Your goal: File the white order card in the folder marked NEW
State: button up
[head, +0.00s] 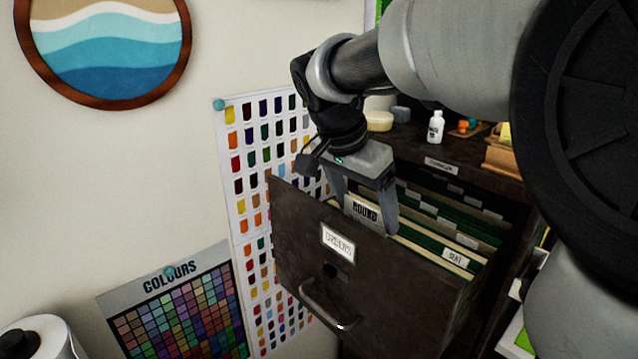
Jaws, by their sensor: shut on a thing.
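The white order card (362,208), with dark print that seems to read "ROUND", is between the fingers of my gripper (366,214). The gripper points down and is shut on the card at the front of an open drawer (375,285) labelled "ORDERS". The card's lower part is hidden behind the drawer front; I cannot tell whether it is inside a folder. Green and tan folders (430,235) stand in a row in the drawer. The front right tab (455,257) seems to read "SENT". Other tabs are too small to read, and no tab marked NEW is legible.
The dark cabinet top (410,145) behind the drawer holds a white bottle (436,127), small pots and a wooden box (503,154). Colour charts (180,310) hang on the wall to the left. My arm covers the right side of the view.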

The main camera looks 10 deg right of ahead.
jog(key=shift+f+b, duration=2.15)
jog(key=shift+f, duration=0.75)
jog(key=o, duration=1.1)
jog(key=shift+r, duration=0.15)
jog(key=shift+r+p, duration=3)
jog(key=shift+r, duration=0.9)
jog(key=shift+f, duration=0.1)
